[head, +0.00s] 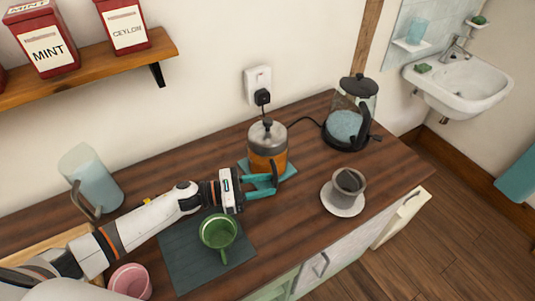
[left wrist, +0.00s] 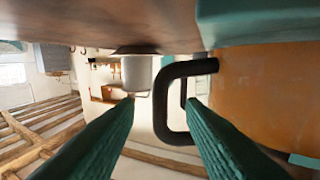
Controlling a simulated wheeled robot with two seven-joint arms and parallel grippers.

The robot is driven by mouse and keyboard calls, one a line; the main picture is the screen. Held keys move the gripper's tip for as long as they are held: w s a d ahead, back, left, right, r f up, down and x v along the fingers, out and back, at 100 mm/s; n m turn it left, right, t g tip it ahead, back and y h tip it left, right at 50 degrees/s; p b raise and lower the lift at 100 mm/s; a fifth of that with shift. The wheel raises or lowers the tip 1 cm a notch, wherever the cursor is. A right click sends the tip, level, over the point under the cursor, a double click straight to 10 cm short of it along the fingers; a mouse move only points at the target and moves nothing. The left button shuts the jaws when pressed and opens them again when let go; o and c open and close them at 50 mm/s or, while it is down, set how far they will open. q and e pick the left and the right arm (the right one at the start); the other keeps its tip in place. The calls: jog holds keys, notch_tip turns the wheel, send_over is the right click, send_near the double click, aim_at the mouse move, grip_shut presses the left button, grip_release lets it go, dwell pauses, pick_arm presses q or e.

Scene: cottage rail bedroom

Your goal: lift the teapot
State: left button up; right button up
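The teapot (head: 268,150) has an amber body, a grey metal lid and a black handle. It stands upright on a teal mat (head: 287,168) near the middle of the counter. My left gripper (head: 275,184) is at its handle side, with teal fingers open. In the left wrist view, upside down, the black handle (left wrist: 172,105) lies between the fingertips of my left gripper (left wrist: 160,100), one finger overlapping the handle's loop. The amber body (left wrist: 260,95) is close at the right. Contact with the handle cannot be told. My right gripper is not in view.
A green mug (head: 219,232) on a dark mat (head: 180,262) sits below my left arm. A grey cup (head: 349,187) on a saucer (head: 343,208) stands right. A kettle (head: 347,125) is behind, a glass jug (head: 92,180) left. Counter between teapot and saucer is clear.

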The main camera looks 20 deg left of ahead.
aim_at(273, 183)
pick_arm(q)
jog(key=x, duration=0.3)
jog(key=shift+w+d+f, duration=0.15)
jog(key=shift+w+d, duration=0.1)
jog(key=shift+d, duration=0.05)
grip_shut()
jog(key=shift+s, duration=0.1)
dwell(1.0)
